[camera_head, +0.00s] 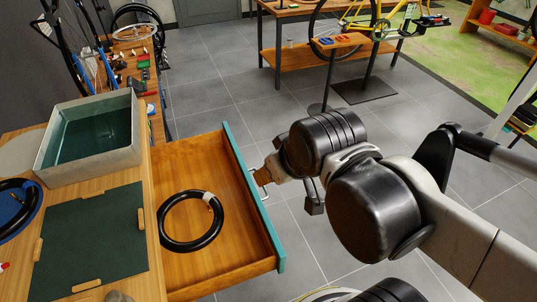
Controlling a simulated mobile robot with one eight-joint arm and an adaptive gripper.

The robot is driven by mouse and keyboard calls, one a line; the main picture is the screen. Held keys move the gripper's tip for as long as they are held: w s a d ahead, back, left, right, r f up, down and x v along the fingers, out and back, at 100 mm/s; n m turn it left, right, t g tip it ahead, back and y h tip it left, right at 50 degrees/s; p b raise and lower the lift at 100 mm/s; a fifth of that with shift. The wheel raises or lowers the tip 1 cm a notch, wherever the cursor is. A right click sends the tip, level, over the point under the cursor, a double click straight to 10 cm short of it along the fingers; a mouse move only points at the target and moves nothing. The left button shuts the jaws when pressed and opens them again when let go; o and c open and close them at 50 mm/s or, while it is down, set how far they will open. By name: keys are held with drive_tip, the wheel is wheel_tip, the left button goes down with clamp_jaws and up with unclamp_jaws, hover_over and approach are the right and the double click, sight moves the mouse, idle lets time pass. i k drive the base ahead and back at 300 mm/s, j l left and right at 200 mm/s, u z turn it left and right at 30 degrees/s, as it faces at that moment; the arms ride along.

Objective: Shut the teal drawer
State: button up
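The teal drawer (236,158) stands pulled out from the wooden bench, with its wooden inside open to view. Its teal front faces right and carries a pale handle (265,192). A coiled black tube (166,236) with a white band lies on the drawer floor. My gripper (264,176) is at the outer side of the drawer front, close by the handle. My arm and wrist hide much of it, so I cannot tell whether it touches the handle or how its fingers are set.
A grey tray with teal liquid (95,139) and a dark green mat (92,240) are on the bench beside the drawer. Grey tiled floor (212,99) is clear behind the drawer. A bike stand base (367,91) and a wooden table (302,63) stand farther back.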

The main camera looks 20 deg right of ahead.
sight(247, 246)
drive_tip(key=l+u, duration=0.3)
drive_tip(key=l, duration=0.15)
drive_tip(key=k+l+u, duration=0.15)
drive_tip(key=l+u, duration=0.15)
drive_tip(key=l, duration=0.15)
drive_tip(key=k+l+u, duration=0.15)
drive_tip(key=l+u, duration=0.2)
drive_tip(key=k+l+z, duration=0.35)
drive_tip(key=k+l, duration=0.1)
drive_tip(key=l, duration=0.05)
